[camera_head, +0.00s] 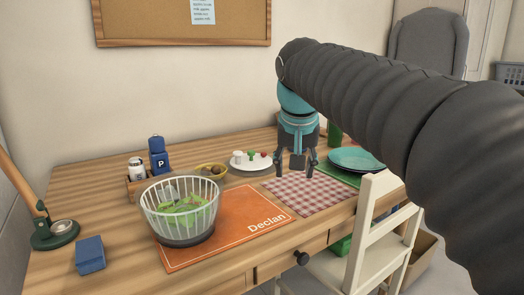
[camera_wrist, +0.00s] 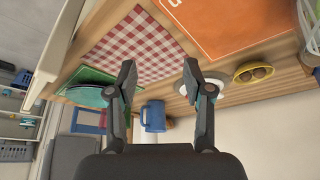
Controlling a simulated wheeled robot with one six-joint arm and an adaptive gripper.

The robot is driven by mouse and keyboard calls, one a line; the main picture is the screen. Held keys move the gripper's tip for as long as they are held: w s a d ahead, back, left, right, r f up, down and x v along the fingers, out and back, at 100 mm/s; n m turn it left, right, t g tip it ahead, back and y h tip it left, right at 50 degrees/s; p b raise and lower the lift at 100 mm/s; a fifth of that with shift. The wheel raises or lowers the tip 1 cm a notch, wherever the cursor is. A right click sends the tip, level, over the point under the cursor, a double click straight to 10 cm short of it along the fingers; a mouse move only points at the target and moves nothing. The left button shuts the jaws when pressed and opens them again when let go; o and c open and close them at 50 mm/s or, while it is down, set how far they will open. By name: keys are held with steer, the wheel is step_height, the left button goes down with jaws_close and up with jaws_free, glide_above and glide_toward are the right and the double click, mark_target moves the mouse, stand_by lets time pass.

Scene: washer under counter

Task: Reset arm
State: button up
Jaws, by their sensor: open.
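My gripper (camera_head: 297,168) hangs from my arm over the wooden table, pointing down above the red checked placemat (camera_head: 312,194). Its two fingers are apart and nothing is between them. In the wrist view my gripper (camera_wrist: 158,85) also shows open and empty, with the checked placemat (camera_wrist: 143,47) and a blue mug (camera_wrist: 153,116) beyond the fingers. My dark ribbed arm crosses the right side of the head view and hides part of the room.
A wire basket with greens (camera_head: 181,210) stands on an orange "Declan" placemat (camera_head: 262,208).

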steer(key=s+d+f, duration=0.4)
steer(key=s+f, duration=0.6)
steer(key=s, duration=0.1)
steer(key=s+d+f+n, duration=0.1)
steer(key=s+d+f, duration=0.4)
steer(key=s+f, duration=0.5)
steer(key=shift+s+f+t, duration=0.15)
steer(key=shift+s+t, duration=0.25)
steer(key=shift+s, duration=0.25)
